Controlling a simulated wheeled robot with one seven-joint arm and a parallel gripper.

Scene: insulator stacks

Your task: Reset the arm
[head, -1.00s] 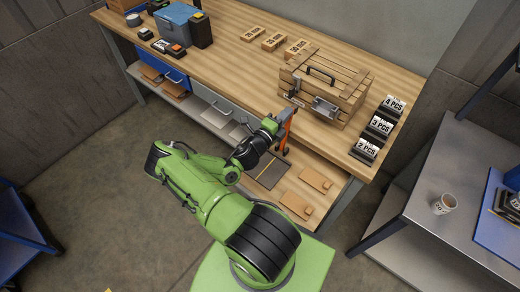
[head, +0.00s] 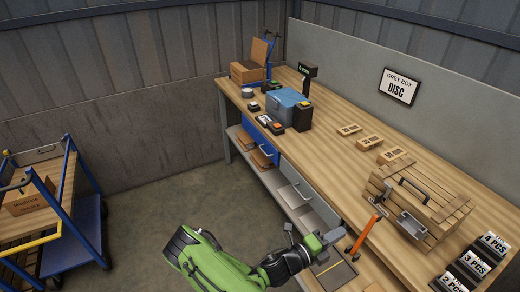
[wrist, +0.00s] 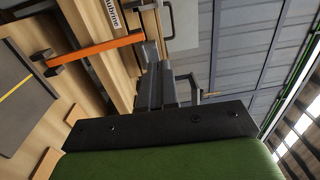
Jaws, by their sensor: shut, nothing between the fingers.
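My gripper (head: 334,236) is at the end of my green arm, low in the head view, beside the front edge of the workbench. Its grey fingers are closed and empty. In the wrist view my gripper (wrist: 152,52) points up the picture, with its fingertips close to one end of an orange bar. The orange bar (head: 364,236) has dark ends and stands out at the bench front, just right of my fingertips. It also shows in the wrist view (wrist: 97,50). I cannot tell whether fingertip and bar touch.
A wooden crate (head: 410,212) with metal latches stands on the bench (head: 335,165). Numbered card stands (head: 471,264) are to its right. A blue-grey box (head: 288,105) and a cardboard box (head: 247,72) are farther back. A trolley (head: 88,238) stands at left; the floor between is clear.

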